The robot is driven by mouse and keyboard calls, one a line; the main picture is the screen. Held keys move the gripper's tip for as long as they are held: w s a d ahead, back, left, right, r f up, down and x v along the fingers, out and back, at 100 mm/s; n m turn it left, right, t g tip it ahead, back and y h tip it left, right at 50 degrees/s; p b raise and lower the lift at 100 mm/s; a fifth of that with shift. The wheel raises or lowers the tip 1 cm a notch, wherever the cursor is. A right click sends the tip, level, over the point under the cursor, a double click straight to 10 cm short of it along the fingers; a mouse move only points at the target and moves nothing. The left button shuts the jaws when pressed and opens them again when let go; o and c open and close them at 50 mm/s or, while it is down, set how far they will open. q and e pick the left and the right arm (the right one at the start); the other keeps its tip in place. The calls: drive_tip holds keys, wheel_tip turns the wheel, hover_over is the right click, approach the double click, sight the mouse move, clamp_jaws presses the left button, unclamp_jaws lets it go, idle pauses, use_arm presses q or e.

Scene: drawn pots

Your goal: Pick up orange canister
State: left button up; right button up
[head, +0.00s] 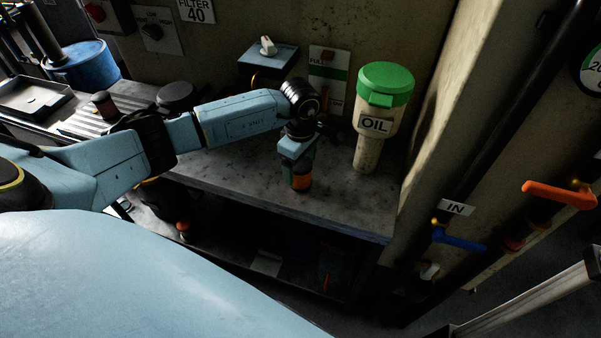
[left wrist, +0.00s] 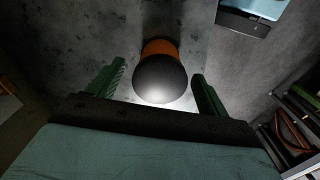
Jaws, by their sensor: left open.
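The orange canister (head: 301,187) stands on the grey metal bench near its front edge, mostly hidden below my left gripper (head: 297,168) in the head view. In the left wrist view the canister (left wrist: 160,47) shows a rounded dark top and an orange body beneath. My left gripper (left wrist: 156,78) is open, with one green finger on each side of the canister's dark top. Gaps show between the fingers and the top. My right gripper is in neither view.
A green-lidded OIL container (head: 371,152) stands on the bench (head: 345,205) right of my gripper. A wall-mounted blue box (head: 268,56) is behind. A dark shelf (head: 300,265) lies below, and valves with an orange handle (head: 558,194) and blue handle (head: 459,239) are at right.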

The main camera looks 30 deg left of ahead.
use_arm(q)
drive_tip(key=c, duration=1.1)
wheel_tip(320, 180, up, 10)
drive_tip(key=shift+r, duration=0.1)
drive_tip(key=shift+c, duration=0.2)
